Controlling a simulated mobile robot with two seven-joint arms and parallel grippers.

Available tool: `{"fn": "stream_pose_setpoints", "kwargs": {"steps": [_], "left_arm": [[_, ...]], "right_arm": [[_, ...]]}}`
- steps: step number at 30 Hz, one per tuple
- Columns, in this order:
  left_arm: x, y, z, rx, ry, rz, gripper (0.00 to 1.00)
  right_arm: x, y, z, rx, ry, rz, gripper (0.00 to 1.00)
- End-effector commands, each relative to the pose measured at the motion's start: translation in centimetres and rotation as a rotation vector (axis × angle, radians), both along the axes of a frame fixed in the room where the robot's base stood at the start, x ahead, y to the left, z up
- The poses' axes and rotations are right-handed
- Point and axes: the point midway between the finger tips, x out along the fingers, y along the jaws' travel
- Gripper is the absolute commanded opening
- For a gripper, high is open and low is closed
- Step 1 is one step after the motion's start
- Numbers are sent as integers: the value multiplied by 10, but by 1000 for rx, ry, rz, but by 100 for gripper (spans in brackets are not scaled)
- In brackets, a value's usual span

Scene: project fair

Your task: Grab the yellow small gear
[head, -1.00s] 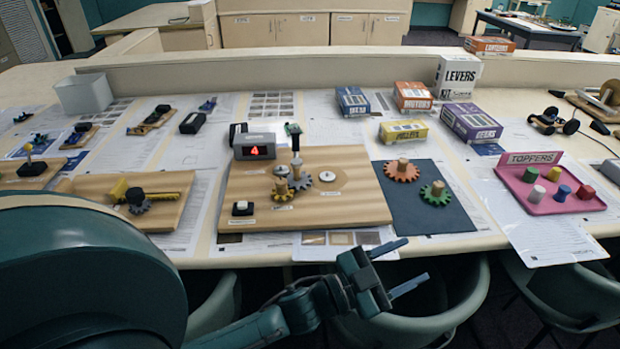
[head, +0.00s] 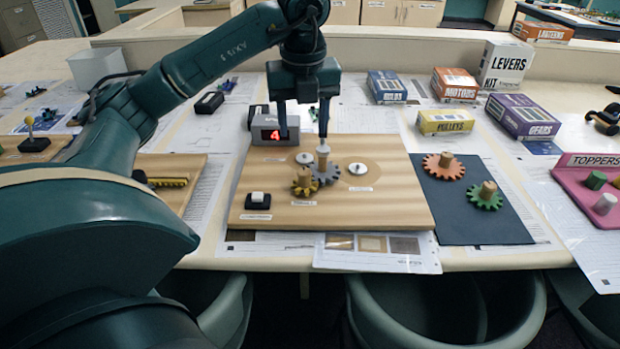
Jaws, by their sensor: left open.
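The small yellow gear (head: 303,184) sits on the wooden board (head: 400,205), with a tan hub on top. A grey gear (head: 329,177) stands just right of it, their edges close together or meshed. My left gripper (head: 304,125) is open and empty, with its fingers pointing down over the far part of the board. It is above and beyond the yellow gear, not touching it. Its right finger overlaps the top of the grey gear's post in view, so I cannot tell whether they touch. My right gripper is not in view.
A display box (head: 266,131) showing a red 4 stands by the left finger. White discs (head: 358,169) and a black button box (head: 257,200) are on the board. Orange (head: 443,167) and green (head: 485,196) gears lie on a dark mat at right. Kit boxes (head: 445,122) stand behind.

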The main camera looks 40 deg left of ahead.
Motion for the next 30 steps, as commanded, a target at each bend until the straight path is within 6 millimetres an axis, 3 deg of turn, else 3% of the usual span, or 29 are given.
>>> {"fn": "stream_pose_setpoints", "kwargs": {"steps": [9,17,25,30], "left_arm": [[3,6,-58,5,7,6,52],[6,8,-77,5,3,5,52],[11,8,-115,5,5,5,52],[12,9,-127,4,2,5,52]], "right_arm": [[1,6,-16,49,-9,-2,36],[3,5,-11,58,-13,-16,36],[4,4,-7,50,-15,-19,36],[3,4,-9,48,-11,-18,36]]}}
